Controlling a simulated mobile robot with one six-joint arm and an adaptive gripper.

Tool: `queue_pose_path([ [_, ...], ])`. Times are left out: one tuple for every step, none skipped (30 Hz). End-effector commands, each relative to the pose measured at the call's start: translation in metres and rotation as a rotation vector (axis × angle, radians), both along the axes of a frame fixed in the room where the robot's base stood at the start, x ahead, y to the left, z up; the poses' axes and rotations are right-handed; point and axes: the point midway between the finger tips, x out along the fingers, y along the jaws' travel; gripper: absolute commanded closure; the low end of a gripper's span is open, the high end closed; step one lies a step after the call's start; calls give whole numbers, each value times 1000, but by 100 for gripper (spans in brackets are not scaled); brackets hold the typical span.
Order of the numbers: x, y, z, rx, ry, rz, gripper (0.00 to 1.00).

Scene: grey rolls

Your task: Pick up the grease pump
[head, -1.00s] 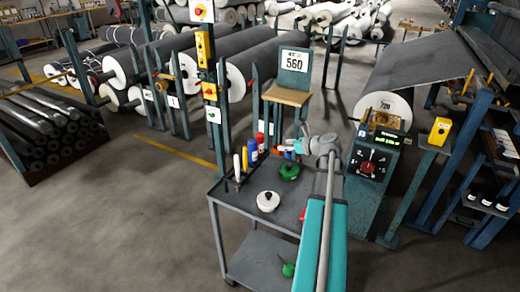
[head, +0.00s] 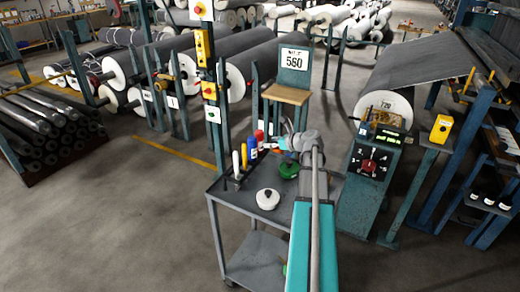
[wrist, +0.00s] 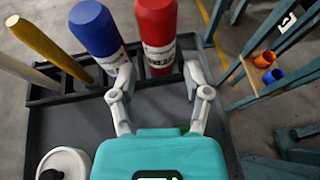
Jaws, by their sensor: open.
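No object is clearly marked as the grease pump, and I cannot tell which one it is. A red cylinder with a white label (wrist: 157,35) stands in the black rack on the cart, and also shows in the head view (head: 260,136). A blue bottle (wrist: 97,30) stands just left of it. My gripper (wrist: 158,78) is open and empty, its fingers spread in front of the red cylinder, the left one overlapping the blue bottle in view. In the head view my gripper (head: 284,143) is right of the bottles. A green object (head: 289,170) sits on the cart, partly hidden by my arm.
A yellow stick (wrist: 48,48) and a pale stick (wrist: 25,70) stand left in the rack. A white round pot with a black knob (head: 267,199) is on the grey cart (head: 228,190). A wooden shelf (head: 287,95) and posts stand behind.

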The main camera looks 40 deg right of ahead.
Motion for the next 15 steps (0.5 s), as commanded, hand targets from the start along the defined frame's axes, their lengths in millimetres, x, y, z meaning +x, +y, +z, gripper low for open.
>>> queue_pose_path([
  [5,1,-4,-1,0,1,38],
  [7,1,-4,-1,0,1,38],
  [9,2,-4,-1,0,1,38],
  [10,2,-5,-1,0,0,38],
  [10,2,-5,0,0,0,38],
  [11,3,-5,0,0,0,38],
  [11,3,-5,0,0,0,38],
  [11,3,-5,0,0,0,38],
  [11,3,-4,0,0,0,38],
  [11,2,-4,0,0,-1,38],
  [11,2,-4,0,0,-1,38],
  [10,2,-4,0,0,-1,38],
  [10,2,-4,0,0,-1,38],
  [10,2,-4,0,0,-1,38],
  [11,2,-4,0,0,-1,38],
])
